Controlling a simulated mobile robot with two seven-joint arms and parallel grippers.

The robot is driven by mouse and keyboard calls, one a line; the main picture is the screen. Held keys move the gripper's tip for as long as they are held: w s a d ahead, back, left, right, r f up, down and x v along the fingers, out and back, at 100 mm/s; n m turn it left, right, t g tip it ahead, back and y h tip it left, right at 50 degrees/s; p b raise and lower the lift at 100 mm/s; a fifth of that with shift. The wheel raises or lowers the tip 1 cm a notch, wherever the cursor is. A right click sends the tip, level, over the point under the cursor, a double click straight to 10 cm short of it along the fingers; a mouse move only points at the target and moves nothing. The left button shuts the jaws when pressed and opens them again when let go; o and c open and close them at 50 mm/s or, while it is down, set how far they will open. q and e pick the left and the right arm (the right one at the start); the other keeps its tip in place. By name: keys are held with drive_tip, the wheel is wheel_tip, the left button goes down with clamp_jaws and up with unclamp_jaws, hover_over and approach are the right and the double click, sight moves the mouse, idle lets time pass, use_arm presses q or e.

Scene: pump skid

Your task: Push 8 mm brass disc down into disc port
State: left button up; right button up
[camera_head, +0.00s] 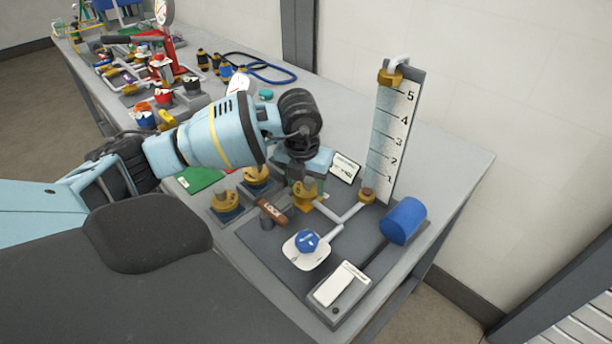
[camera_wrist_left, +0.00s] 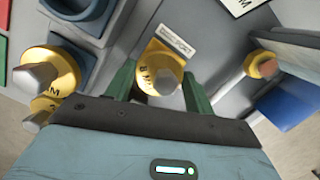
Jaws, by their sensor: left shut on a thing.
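A brass disc (camera_wrist_left: 155,72) with a grey knob on top sits between the green fingers of my left gripper (camera_wrist_left: 160,88) in the left wrist view. In the head view the disc (camera_head: 303,198) shows under my left gripper (camera_head: 305,185), at the end of a grey pipe on the skid. The gripper is shut on the disc from above. A small white label plate (camera_wrist_left: 172,40) lies just beyond the disc; its text is too small to read surely. The port is hidden under the disc, so I cannot tell how deep it sits. My right gripper is out of view.
Two other brass discs (camera_head: 226,201) (camera_head: 257,176) stand on blue holders left of the gripper. A brown-handled lever (camera_head: 272,212), a blue knob (camera_head: 307,240), a blue cylinder (camera_head: 403,220) and a tall scale tube (camera_head: 392,135) stand close by. The table's right end is clear.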

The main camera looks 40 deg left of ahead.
use_arm(q)
drive_tip(key=o, duration=1.2)
drive_tip(key=shift+c, duration=0.2)
drive_tip(key=r, duration=0.5)
drive_tip(key=s+r, duration=0.1)
drive_tip(key=r, duration=0.1)
drive_tip(key=shift+d+r, duration=0.2)
drive_tip(key=shift+r, duration=0.2)
drive_tip(key=shift+s, duration=0.1)
drive_tip(key=shift+f, duration=0.1)
